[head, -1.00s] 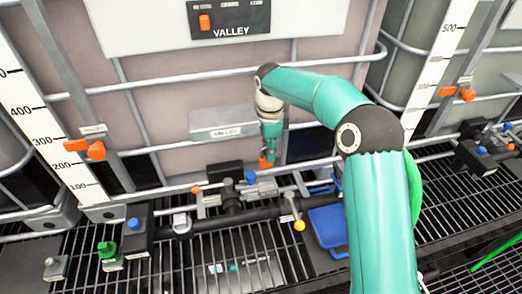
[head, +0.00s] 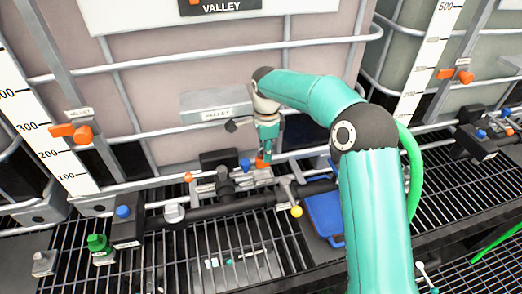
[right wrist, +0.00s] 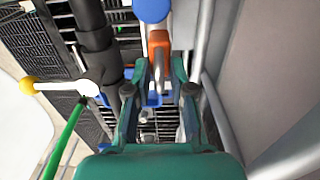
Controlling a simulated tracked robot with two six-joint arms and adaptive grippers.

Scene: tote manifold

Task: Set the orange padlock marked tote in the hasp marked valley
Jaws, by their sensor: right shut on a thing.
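My right gripper (head: 266,146) points down in front of the pale tank, just below and right of the grey box labelled VALLEY (head: 215,103). It is shut on the orange padlock (head: 264,160), which sits low at the fingertips beside the pipe fittings. In the right wrist view the padlock (right wrist: 158,48) shows between the fingertips of the gripper (right wrist: 158,70), with a grey metal part just below it. I cannot make out the padlock's marking, nor whether it touches the hasp. The hasp marked valley is not clearly distinguishable. My left gripper is not in view.
A black pipe (head: 240,203) with a blue knob (head: 246,164) and a yellow-ball lever (head: 296,211) runs close under the gripper. Tank cage bars (head: 160,138) lie behind. Open grating is in front.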

